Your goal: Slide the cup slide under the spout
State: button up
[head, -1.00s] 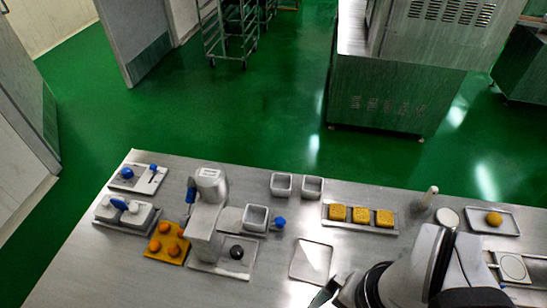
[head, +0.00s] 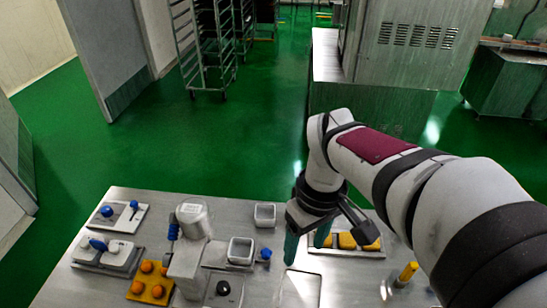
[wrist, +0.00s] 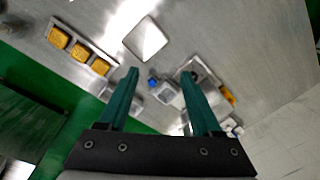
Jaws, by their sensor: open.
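The cup slide is a square grey cup (head: 241,251) with a blue knob (head: 266,254) on its right side. It sits to the right of the grey encrusting machine (head: 190,262), outside the area under its head and spout; the spout opening itself is hidden. My gripper (head: 306,243) is open and empty, pointing down in the air to the right of the blue knob. In the wrist view the blue knob (wrist: 153,83) and cup (wrist: 167,93) show between my two green fingers, farther below and not touching them.
A long tray (head: 345,250) with yellow blocks lies behind and right of my gripper. A flat square plate (head: 300,288) lies in front of it. A small empty cup (head: 265,215) stands behind the cup slide. An orange tray (head: 150,289) and two control panels stand left of the machine.

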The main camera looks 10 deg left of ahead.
aim_at(266, 252)
jog(key=w+a+f+n, duration=0.6)
jog(key=w+a+n, duration=0.3)
jog(key=w+n, duration=0.15)
jog(key=shift+h, duration=0.4)
jog(key=f, duration=1.5)
jog(key=shift+d, duration=0.2)
jog(key=shift+c, duration=0.3)
grip_shut()
